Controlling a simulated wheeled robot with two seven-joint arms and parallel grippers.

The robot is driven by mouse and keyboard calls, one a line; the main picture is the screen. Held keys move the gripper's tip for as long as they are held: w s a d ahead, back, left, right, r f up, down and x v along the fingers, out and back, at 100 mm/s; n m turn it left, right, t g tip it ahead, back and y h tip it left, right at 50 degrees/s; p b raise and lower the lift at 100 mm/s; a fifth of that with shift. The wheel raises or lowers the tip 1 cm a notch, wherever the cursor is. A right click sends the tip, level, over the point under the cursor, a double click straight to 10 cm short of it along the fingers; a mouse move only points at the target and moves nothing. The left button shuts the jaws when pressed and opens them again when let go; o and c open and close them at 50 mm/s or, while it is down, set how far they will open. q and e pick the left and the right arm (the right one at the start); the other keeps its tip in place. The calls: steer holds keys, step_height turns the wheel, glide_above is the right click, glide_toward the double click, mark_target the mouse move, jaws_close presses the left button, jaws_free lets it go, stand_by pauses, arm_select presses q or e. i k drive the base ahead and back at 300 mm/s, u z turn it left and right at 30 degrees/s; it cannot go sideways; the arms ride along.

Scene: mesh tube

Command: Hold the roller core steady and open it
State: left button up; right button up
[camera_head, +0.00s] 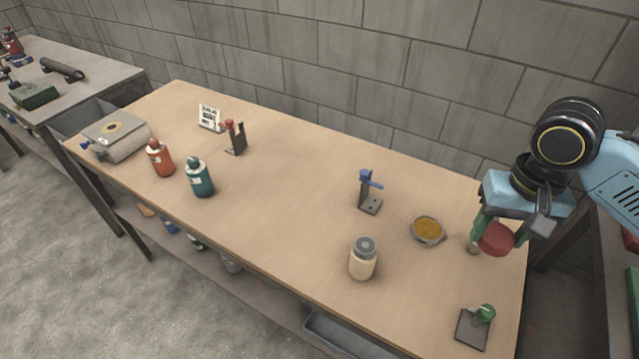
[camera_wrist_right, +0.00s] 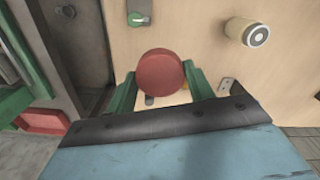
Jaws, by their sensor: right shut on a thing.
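My right gripper (camera_head: 497,235) is at the right end of the table, its green fingers shut on a red round piece (camera_head: 496,239). The red piece also shows between the fingers in the right wrist view (camera_wrist_right: 160,72). I cannot tell whether it is the roller core, or whether it touches the table. A small grey-brown knob (camera_head: 473,249) shows beside the left finger; I cannot tell whether it belongs to the red piece. My left gripper is in neither view.
A grey-lidded jar (camera_head: 363,259), a blue-topped stand (camera_head: 370,193), a dish of orange-brown stuff (camera_head: 428,230) and a green-knobbed plate (camera_head: 474,326) stand nearby. Red (camera_head: 160,158) and teal (camera_head: 200,178) bottles and a grey box (camera_head: 117,138) are far left. The table's middle is clear.

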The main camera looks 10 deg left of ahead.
mark_target(363, 254)
steer(key=z, duration=0.15)
steer(key=k, duration=0.3)
steer(key=u, duration=1.25)
steer(key=i, duration=1.15)
steer(key=u, duration=0.05)
